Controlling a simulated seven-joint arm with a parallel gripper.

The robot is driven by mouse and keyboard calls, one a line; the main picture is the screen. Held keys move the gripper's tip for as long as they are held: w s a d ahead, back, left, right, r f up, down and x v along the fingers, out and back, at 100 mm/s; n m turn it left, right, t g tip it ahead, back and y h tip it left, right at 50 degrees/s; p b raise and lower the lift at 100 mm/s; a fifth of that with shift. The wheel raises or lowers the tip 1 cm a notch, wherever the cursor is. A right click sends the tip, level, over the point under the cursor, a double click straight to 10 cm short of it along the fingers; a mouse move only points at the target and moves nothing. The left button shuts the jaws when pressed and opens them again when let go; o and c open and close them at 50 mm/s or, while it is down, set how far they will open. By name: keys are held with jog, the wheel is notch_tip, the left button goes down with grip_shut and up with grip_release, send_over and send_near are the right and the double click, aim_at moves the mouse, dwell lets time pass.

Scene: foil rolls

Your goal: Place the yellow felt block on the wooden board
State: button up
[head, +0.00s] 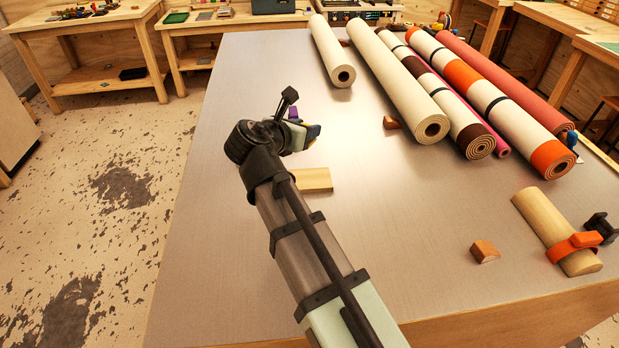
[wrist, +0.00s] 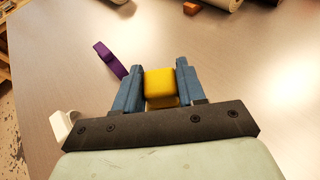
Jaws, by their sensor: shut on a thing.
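The yellow felt block (wrist: 159,84) sits between the two blue fingers of my gripper (wrist: 160,86) in the wrist view, and the fingers are shut on it. In the head view my gripper (head: 309,132) is over the left part of the table, and only a small bit of yellow shows at its fingers. The wooden board (head: 313,180) lies flat on the table, nearer the camera than the gripper and partly hidden behind my arm. The board is not visible in the wrist view. I cannot tell the exact height of the block above the table.
A purple piece (wrist: 109,59) is left of the fingers. Several long rolls (head: 400,90) lie at the back right of the table (head: 240,90). Small wooden wedges (head: 484,252) and a wooden half-round with an orange clamp (head: 545,220) are at the right. The left side is clear.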

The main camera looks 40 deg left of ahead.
aim_at(309, 179)
jog(key=shift+d+f+m+h, duration=0.1)
jog(key=shift+d+m+h, duration=0.5)
jog(key=shift+d+h, duration=0.15)
jog(key=shift+d+f, duration=0.1)
jog(key=shift+f, duration=4.95)
jog(key=shift+f, duration=0.15)
jog(key=o, duration=1)
jog(key=shift+o, duration=0.2)
jog(key=shift+s+r, duration=0.2)
jog(key=v, duration=1.1)
jog(key=shift+s, duration=0.35)
jog(key=shift+r, duration=0.1)
